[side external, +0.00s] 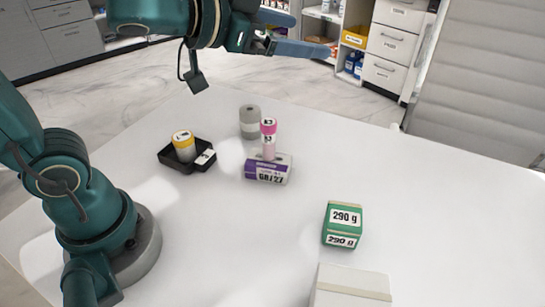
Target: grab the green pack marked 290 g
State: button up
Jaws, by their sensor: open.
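The green pack (342,226) stands on the white table, right of centre toward the front. White labels on its top and front face both read 290 g. My gripper (292,38) is at the top of the side external view, up above the far part of the table, with its blue-grey fingers pointing right. It is open and holds nothing. It is well apart from the pack, up and to the left of it in the picture. Nothing covers the pack.
A white box (350,287) stands in front of the pack at the bottom edge. A purple-and-white box (267,170), a pink-capped bottle (268,140), a grey cylinder (250,122) and a black tray (172,161) holding a yellow-topped jar (184,146) stand left. The table's right side is clear.

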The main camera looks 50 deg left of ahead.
jog(key=s+d+f+m+g+h, duration=0.1)
jog(key=d+f+m+g+h, duration=0.2)
jog(key=d+h, duration=0.4)
jog(key=m+g+h, duration=0.2)
jog(key=m+g, duration=0.1)
send_over(329, 212)
jog(key=a, duration=0.2)
notch_tip(329, 212, down, 3)
jog(key=shift+m+g, duration=0.3)
jog(key=f, duration=0.5)
jog(key=s+f, duration=0.1)
jog(key=f, duration=1.1)
jog(key=shift+s+d+f, duration=0.1)
jog(key=shift+s+d, duration=0.05)
jog(key=shift+x, duration=2.55)
grip_shut()
